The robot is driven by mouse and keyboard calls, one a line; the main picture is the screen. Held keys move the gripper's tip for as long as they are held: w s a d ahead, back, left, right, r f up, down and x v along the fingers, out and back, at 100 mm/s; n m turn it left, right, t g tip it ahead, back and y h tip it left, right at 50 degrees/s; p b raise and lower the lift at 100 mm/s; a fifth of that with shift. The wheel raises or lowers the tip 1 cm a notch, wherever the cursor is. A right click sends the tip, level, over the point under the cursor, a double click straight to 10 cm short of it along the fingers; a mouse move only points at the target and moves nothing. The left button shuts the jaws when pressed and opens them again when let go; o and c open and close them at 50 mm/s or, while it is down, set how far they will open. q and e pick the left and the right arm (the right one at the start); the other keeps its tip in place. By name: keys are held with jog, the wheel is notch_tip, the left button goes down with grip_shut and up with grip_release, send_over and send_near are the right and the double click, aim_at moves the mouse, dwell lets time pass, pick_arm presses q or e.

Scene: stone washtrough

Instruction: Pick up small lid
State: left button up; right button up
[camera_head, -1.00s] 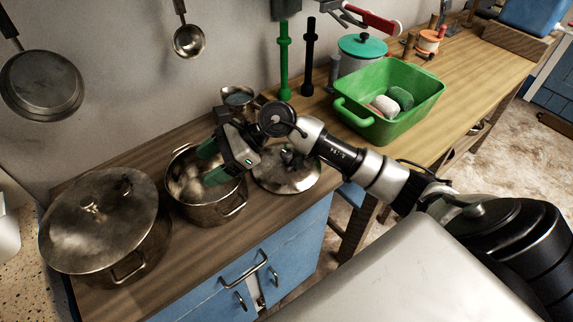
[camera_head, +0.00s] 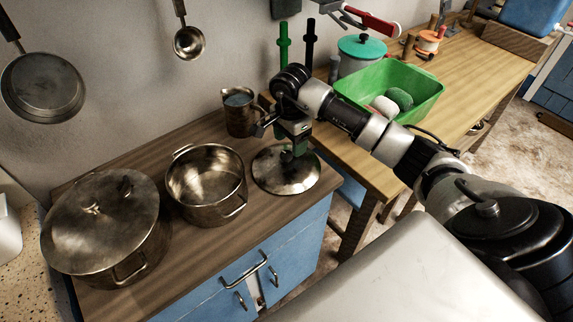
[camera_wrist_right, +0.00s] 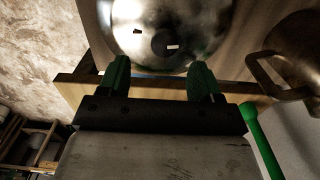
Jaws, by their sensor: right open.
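The small lid (camera_head: 273,178) is a round metal lid lying on the wooden counter, right of the open pot. My right gripper (camera_head: 292,150) is above it, fingers pointing down near its knob, which it partly hides. In the right wrist view the lid (camera_wrist_right: 190,20) fills the top, with its dark knob (camera_wrist_right: 163,43) ahead of and between the green fingertips. That gripper (camera_wrist_right: 160,75) is open and empty, its fingers wide apart. Whether the fingertips are level with the knob is hard to tell. My left gripper is not in view.
The open pot (camera_head: 240,190) stands left of the lid, and a larger lidded pot (camera_head: 110,235) further left. A metal jug (camera_head: 238,115) stands close behind the lid. A green basin (camera_head: 420,105) holding several items is on the table to the right.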

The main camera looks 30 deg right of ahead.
aim_at(287, 153)
jog(key=f, duration=0.3)
jog(key=f+p, duration=0.1)
jog(key=f, duration=0.1)
jog(key=shift+w+a+f, duration=0.1)
jog(key=shift+w+a, duration=0.1)
jog(key=shift+a, duration=0.2)
jog(key=shift+c, duration=0.5)
jog(key=c, duration=1)
